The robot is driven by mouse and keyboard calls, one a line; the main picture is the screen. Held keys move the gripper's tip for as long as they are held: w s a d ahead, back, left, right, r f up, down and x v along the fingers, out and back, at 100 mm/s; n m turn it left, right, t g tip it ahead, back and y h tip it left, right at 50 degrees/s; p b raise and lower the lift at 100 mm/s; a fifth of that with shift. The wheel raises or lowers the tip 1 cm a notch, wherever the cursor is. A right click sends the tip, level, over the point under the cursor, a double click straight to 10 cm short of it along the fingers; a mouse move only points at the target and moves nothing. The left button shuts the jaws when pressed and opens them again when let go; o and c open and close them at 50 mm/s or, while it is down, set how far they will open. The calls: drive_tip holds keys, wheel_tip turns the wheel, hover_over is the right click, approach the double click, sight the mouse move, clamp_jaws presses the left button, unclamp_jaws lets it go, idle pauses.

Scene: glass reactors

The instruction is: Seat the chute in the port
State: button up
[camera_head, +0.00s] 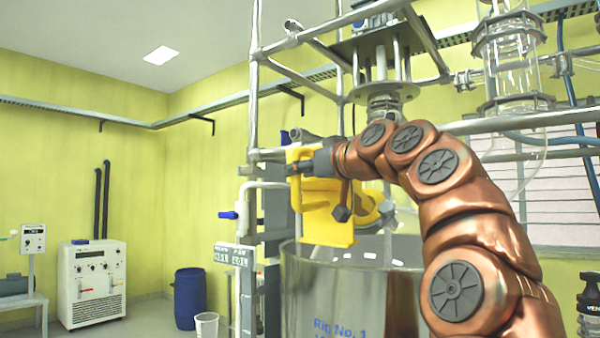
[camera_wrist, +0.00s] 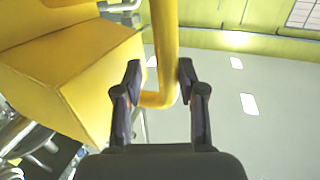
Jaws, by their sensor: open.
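The yellow chute (camera_head: 325,222) is above the front rim of the steel vessel (camera_head: 335,300) in the head view. A yellow rounded part (camera_head: 368,204) shows just right of it, partly hidden by my arm. My gripper (camera_head: 293,170) is at the chute's upper left side. In the wrist view, the chute's boxy body (camera_wrist: 75,85) fills the left, and its yellow bent handle (camera_wrist: 165,45) runs between the two fingers of my open gripper (camera_wrist: 160,82). I cannot tell whether a finger touches the handle. The port is not clearly visible, and I cannot tell whether the chute sits in it.
A metal pipe frame (camera_head: 254,90) stands around the vessel. A motor and stirrer drive (camera_head: 380,60) and glassware (camera_head: 508,60) are above. A white pipe with a blue-handled valve (camera_head: 228,215) is left of the vessel. A blue barrel (camera_head: 189,294) stands farther left.

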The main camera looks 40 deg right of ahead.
drive_tip(key=shift+s, duration=0.35)
drive_tip(key=s+b, duration=0.1)
drive_tip(key=s, duration=0.5)
drive_tip(key=shift+s+a+r, duration=0.15)
drive_tip(key=shift+s, duration=0.2)
idle(0.6)
drive_tip(key=o, duration=0.6)
drive_tip(key=shift+c, duration=0.2)
drive_tip(key=s, duration=1.2)
drive_tip(key=shift+a+r, duration=0.25)
drive_tip(key=shift+r, duration=0.05)
